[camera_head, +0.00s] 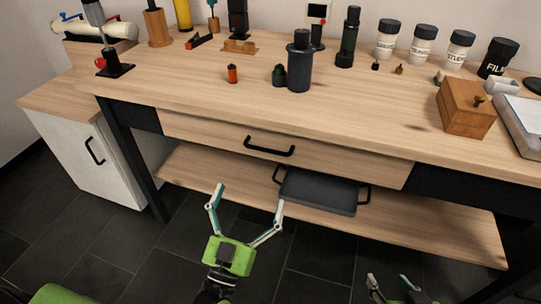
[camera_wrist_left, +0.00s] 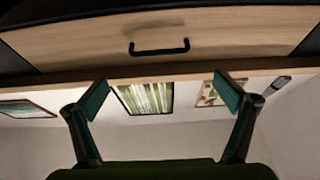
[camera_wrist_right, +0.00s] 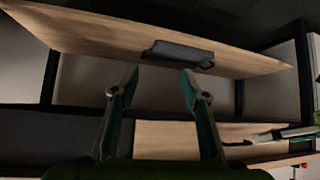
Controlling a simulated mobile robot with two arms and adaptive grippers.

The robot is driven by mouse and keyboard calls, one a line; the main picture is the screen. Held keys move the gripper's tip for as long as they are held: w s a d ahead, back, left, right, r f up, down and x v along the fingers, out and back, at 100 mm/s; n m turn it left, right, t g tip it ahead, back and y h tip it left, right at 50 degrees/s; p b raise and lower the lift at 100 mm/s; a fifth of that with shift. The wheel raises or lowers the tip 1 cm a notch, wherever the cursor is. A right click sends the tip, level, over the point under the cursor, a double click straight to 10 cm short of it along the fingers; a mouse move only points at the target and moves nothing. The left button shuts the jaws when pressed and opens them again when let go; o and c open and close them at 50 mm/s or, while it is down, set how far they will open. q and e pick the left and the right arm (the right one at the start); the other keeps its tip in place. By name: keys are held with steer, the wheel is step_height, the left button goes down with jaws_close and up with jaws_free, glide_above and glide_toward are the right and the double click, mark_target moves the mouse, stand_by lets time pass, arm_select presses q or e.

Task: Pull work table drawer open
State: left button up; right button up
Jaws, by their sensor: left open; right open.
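The work table (camera_head: 330,132) has a wide wooden drawer (camera_head: 340,156) under its top, with its front flush with the table frame. A black bar handle (camera_head: 270,151) sits at the middle of the drawer front. My left gripper (camera_head: 246,195) is open and empty in front of the table, below and apart from the handle. In the left wrist view the handle (camera_wrist_left: 159,47) lies ahead, between and beyond the open fingers (camera_wrist_left: 165,92). My right gripper (camera_head: 390,280) is open and empty, low at the bottom right. It also shows open in the right wrist view (camera_wrist_right: 160,75).
A lower shelf (camera_head: 420,215) holds a dark tray (camera_head: 318,192) with black handles. A white cabinet (camera_head: 75,150) stands at the left. The tabletop carries bottles, jars, a wooden box (camera_head: 466,108) and tools. Open floor lies in front.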

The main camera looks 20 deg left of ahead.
mark_target(266, 149)
arm_select(q)
steer(key=shift+b+x, duration=0.55)
steer(key=shift+x, duration=5.8)
arm_select(e)
steer(key=w+a+r+t+y, duration=0.1)
steer(key=w+r+t, duration=0.2)
steer(key=w+r, duration=0.1)
steer(key=shift+w+a+r, duration=0.15)
steer(key=shift+a+r, duration=0.2)
steer(key=shift+a, duration=0.05)
arm_select(q)
steer(key=shift+f, duration=0.1)
steer(key=c, duration=1.3)
